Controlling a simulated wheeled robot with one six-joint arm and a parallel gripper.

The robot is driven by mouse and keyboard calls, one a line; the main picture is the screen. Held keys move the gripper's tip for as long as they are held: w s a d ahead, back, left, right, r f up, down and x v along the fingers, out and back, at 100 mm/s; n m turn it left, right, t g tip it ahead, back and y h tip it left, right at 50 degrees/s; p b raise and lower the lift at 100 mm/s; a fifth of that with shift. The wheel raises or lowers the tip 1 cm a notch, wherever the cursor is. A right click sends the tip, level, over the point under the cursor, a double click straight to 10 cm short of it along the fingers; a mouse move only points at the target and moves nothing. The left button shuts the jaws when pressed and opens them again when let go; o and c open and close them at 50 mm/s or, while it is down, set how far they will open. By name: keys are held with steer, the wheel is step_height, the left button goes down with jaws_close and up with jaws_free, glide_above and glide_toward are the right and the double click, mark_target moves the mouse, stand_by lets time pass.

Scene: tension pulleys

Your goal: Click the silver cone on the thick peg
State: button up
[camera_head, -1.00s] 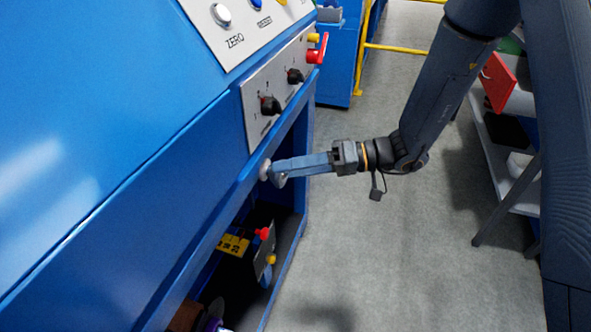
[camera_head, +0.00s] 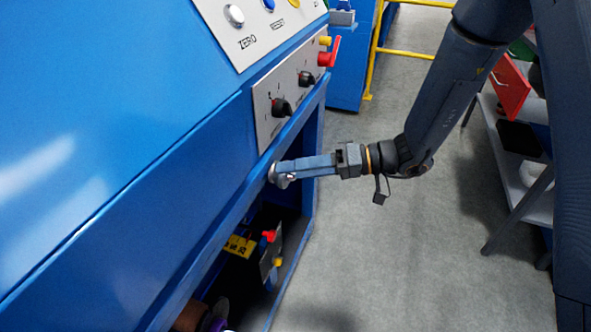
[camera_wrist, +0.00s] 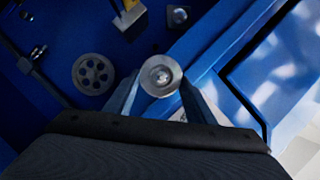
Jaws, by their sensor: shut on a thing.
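The silver cone (camera_wrist: 161,76) sits between the two fingers of my gripper (camera_wrist: 158,84) in the wrist view, its round end facing the camera. In the head view my gripper (camera_head: 281,170) is shut on the cone (camera_head: 284,182) beside the front edge of the blue machine. The fingers partly hide this spot, so I cannot tell if cone and peg touch.
The blue machine (camera_head: 130,120) fills the left, with a knob panel (camera_head: 290,88) above my gripper. A spoked grey pulley (camera_wrist: 94,73) lies left of the cone in the wrist view. The grey floor (camera_head: 390,265) is open. A shelf (camera_head: 522,180) stands at right.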

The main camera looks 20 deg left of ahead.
steer(key=o, duration=1.3)
steer(key=v, duration=0.7)
steer(key=shift+d+b, duration=0.35)
steer(key=shift+b, duration=0.1)
steer(key=shift+w+r, duration=0.1)
steer(key=shift+w, duration=0.05)
